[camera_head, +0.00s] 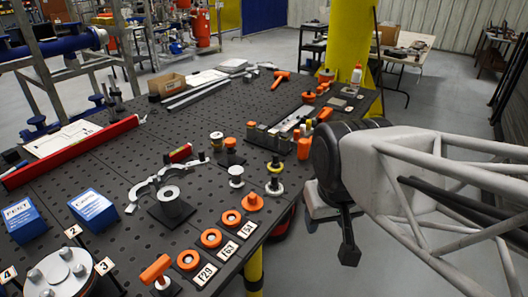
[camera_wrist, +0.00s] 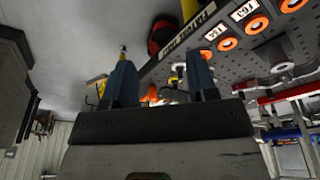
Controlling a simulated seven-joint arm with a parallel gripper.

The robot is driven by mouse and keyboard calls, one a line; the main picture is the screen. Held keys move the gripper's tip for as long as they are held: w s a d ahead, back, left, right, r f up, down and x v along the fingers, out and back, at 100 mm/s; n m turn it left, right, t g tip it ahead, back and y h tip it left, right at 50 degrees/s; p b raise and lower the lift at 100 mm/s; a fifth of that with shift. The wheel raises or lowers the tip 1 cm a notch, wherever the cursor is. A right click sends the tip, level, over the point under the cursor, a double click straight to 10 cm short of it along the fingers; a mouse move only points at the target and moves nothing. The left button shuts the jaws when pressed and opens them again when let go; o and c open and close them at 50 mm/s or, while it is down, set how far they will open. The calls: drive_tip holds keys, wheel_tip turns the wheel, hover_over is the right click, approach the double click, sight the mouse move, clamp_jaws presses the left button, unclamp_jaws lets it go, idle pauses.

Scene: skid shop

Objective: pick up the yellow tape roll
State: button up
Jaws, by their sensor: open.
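A small yellow ring-shaped piece (camera_head: 275,168) stands near the right edge of the black perforated table, over a pale disc. It looks most like the yellow tape roll, but it is too small to be sure. My gripper (camera_wrist: 160,76) is open, with its two blue-grey fingers apart and nothing held between them. In the head view, the end of my arm hangs off the table's right edge, to the right of the yellow piece and apart from it. I cannot pick out the roll surely in the wrist view.
The black table (camera_head: 140,152) holds orange rings (camera_head: 211,238), two blue boxes (camera_head: 93,209), a curved metal clamp (camera_head: 150,186) and a grey block fixture (camera_head: 268,138). A yellow column (camera_head: 350,45) rises behind the table's far right corner. Open floor lies to the right.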

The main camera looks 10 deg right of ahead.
drive_tip(key=w+d+f+n+h, duration=0.1)
drive_tip(key=w+d+n+h, duration=0.3)
drive_tip(key=w+n, duration=0.55)
drive_tip(key=n+t+h, duration=0.5)
drive_tip(key=n+h, duration=0.2)
drive_tip(key=n, duration=0.9)
hover_over(274, 158)
drive_tip(key=s+a, duration=0.1)
drive_tip(key=a, duration=0.1)
wheel_tip(274, 158, down, 10)
drive_tip(key=shift+d+r, duration=0.15)
drive_tip(key=shift+r, duration=0.1)
drive_tip(key=shift+f, duration=3.5)
drive_tip(key=shift+d, duration=0.1)
